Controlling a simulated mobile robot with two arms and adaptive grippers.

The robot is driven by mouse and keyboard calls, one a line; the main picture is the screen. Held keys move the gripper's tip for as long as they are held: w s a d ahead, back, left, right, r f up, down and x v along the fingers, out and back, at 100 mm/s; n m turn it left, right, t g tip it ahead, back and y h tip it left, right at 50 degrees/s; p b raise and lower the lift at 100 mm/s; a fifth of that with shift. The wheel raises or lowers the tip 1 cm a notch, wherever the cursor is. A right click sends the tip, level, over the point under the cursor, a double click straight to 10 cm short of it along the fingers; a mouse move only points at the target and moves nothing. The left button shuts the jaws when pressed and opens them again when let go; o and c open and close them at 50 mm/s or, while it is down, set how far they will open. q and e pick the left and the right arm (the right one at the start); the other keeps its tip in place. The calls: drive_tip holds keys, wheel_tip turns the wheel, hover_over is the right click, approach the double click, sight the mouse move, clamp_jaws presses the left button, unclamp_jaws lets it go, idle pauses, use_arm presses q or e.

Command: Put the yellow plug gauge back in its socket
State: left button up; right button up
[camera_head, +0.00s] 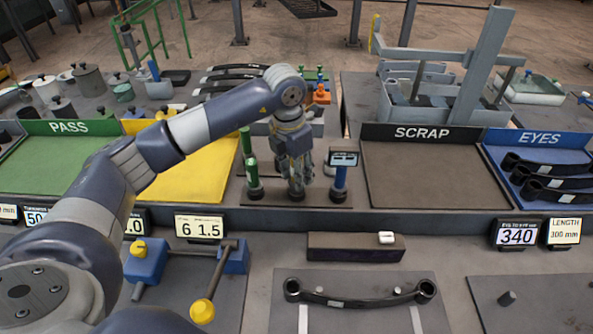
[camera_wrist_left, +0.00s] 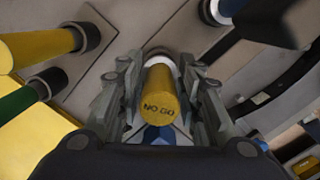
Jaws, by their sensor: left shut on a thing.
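My left gripper (camera_head: 294,182) is over the middle of the dark gauge stand (camera_head: 320,199), pointing down. In the left wrist view, the gripper (camera_wrist_left: 160,88) is shut on the yellow plug gauge (camera_wrist_left: 158,92), marked "NO GO", with a pale ring at its far end. In the head view the fingers mostly hide this gauge. A dark socket (camera_head: 296,194) shows right under the fingertips. I cannot tell whether the gauge's end is inside it or just above it. My right gripper is not in view.
Green gauges (camera_head: 253,172) stand left of the gripper, and a blue gauge (camera_head: 340,180) with a small display (camera_head: 343,158) stands close on its right. A yellow tray (camera_head: 205,165) and a scrap tray (camera_head: 425,195) flank the stand.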

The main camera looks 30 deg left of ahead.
use_arm(q)
drive_tip(key=shift+f+b, duration=0.7)
drive_tip(key=shift+f, duration=0.25)
drive_tip(key=o, duration=1.1)
drive_tip(key=shift+o, duration=0.4)
drive_tip(key=o, duration=0.4)
drive_tip(key=shift+r+p, duration=2.35)
drive_tip(key=shift+r, duration=1.7)
